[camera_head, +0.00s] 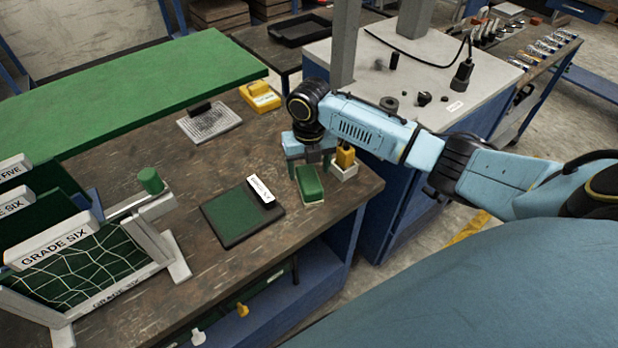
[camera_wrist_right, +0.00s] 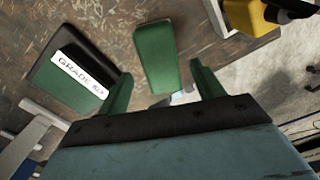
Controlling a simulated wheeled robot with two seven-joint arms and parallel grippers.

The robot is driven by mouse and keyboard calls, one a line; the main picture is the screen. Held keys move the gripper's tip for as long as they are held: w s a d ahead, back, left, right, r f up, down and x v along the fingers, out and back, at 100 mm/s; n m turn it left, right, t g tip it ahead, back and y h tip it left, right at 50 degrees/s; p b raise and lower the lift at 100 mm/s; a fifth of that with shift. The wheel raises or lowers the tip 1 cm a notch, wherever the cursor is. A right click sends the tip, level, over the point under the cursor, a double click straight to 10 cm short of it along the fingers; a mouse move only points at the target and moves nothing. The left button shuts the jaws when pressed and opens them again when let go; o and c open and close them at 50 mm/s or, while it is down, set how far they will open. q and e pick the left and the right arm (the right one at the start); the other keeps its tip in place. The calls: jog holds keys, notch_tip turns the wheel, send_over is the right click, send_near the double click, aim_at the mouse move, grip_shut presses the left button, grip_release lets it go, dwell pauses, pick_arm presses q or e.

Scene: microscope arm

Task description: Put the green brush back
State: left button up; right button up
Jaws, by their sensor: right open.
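The green brush (camera_head: 309,183) is a green block with a pale edge below, lying on the dark wooden bench near its front right corner. In the right wrist view the brush (camera_wrist_right: 156,55) lies ahead of my right gripper, roughly in line with the gap. My right gripper (camera_head: 312,162) is just behind the brush, pointing down. Its two green fingers (camera_wrist_right: 164,92) are spread with nothing held between them. I cannot tell whether a finger touches the brush. My left gripper is in neither view.
A small white holder with a yellow block (camera_head: 345,156) stands close to the right gripper. Left of the brush lies a dark tray with a green pad (camera_head: 233,218) and a "GRADE SIX" label (camera_head: 261,189).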

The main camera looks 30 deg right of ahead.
aim_at(309, 178)
notch_tip(309, 178, up, 6)
jog(key=shift+f, duration=0.1)
dwell(0.4)
